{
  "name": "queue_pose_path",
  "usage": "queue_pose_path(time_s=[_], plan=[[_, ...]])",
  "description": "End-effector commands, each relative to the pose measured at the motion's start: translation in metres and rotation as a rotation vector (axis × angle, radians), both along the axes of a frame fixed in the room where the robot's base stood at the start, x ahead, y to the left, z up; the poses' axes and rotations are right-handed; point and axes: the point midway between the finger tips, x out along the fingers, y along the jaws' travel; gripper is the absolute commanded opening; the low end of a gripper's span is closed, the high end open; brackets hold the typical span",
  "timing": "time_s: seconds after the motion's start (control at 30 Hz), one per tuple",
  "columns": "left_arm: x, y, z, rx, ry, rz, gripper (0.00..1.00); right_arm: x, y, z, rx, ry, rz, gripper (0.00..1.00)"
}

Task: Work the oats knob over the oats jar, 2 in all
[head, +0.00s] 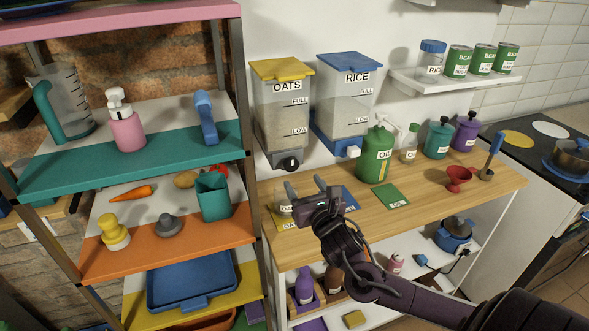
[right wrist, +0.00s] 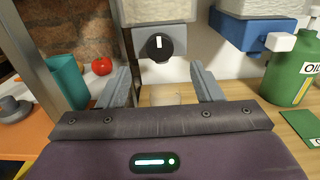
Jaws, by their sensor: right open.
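The oats dispenser (head: 281,108) hangs on the wall, with a yellow lid, a clear body and an OATS label. Its black oats knob (head: 290,164) is at the bottom front; the white mark on the knob (right wrist: 160,47) stands upright in the right wrist view. In the right wrist view the knob appears between and above the fingertips (right wrist: 160,73). My left gripper is not in view.
The rice dispenser (head: 346,98) hangs to the right. A green oil can (head: 376,155) stands on the wooden counter (head: 430,186) beside it. The open shelf unit (head: 175,153) on the left holds a teal cup (head: 213,197) near the gripper. The counter's front middle is mostly clear.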

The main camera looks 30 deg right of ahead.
Motion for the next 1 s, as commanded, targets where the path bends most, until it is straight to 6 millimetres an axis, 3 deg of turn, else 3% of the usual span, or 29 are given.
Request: queue_pose_path(time_s=[0.4,0.83,1.0], plan=[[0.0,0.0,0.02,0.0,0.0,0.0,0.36,0.059,-0.014,0.003,0.003,-0.003,-0.002,0.6],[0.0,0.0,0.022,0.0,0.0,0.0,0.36,0.07,-0.016,0.0,0.004,-0.001,0.001,0.6],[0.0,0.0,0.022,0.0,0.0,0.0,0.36,0.069,-0.016,0.0,0.004,-0.001,0.0,0.37]])
